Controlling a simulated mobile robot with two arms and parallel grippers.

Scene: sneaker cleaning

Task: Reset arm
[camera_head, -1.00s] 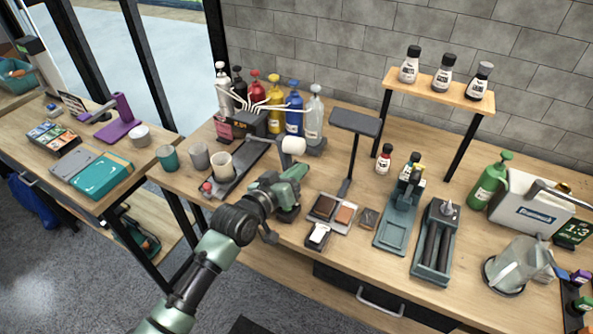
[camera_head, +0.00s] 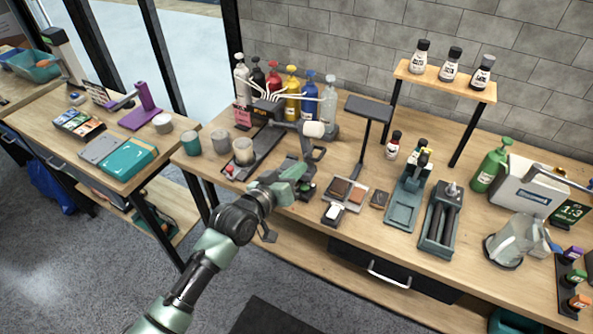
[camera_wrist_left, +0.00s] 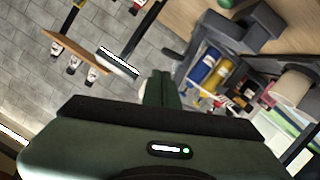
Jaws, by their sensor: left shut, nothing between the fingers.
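My left arm comes in from the bottom left of the head view. Its green and dark grey gripper (camera_head: 294,177) is over the front edge of the workbench (camera_head: 250,185), shut and empty. A grey stand with a white round end (camera_head: 312,130) rises just behind it. In the left wrist view the dark green gripper (camera_wrist_left: 155,88) shows at the centre, its fingers together. Beyond it, blurred bottles and cups show tilted. My right arm and gripper are in neither view.
Pump bottles (camera_head: 291,95) stand behind. The floor in front is free.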

